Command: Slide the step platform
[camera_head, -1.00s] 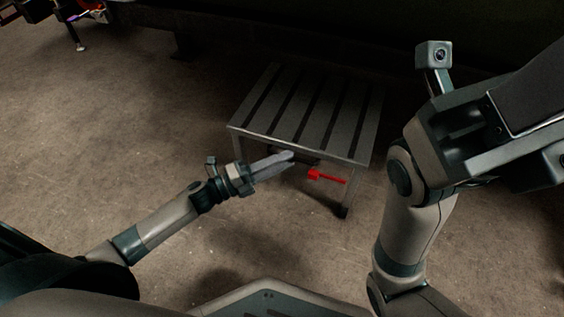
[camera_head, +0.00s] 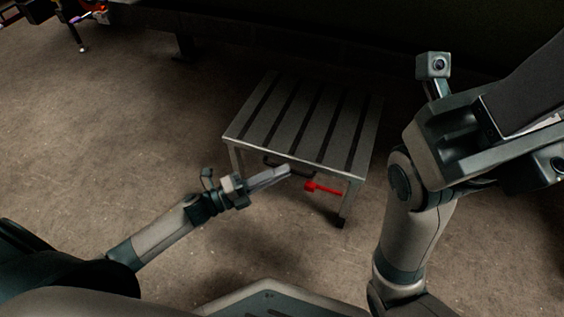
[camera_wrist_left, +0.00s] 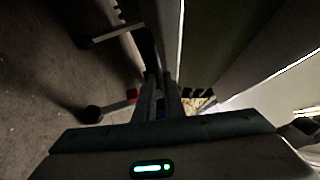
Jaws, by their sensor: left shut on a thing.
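The step platform (camera_head: 301,122), a grey metal stand with a slatted top, stands upright on the floor in the middle of the head view. A dark handle (camera_head: 270,159) shows under its near edge. My left gripper (camera_head: 286,171) is shut at this handle; its fingertips partly hide the grip. A red lever (camera_head: 322,188) sits below the near edge, by the front right leg. In the left wrist view, the gripper fingers (camera_wrist_left: 160,90) run close together, with a red part (camera_wrist_left: 132,95) beside them. My right gripper (camera_head: 515,100) is only partly in view, and its fingertips are not clear.
A long dark structure (camera_head: 330,40) spans the back behind the platform. A dark support leg (camera_head: 185,45) stands behind it to the left. The brown floor (camera_head: 110,130) is bare left of the platform and in front of it.

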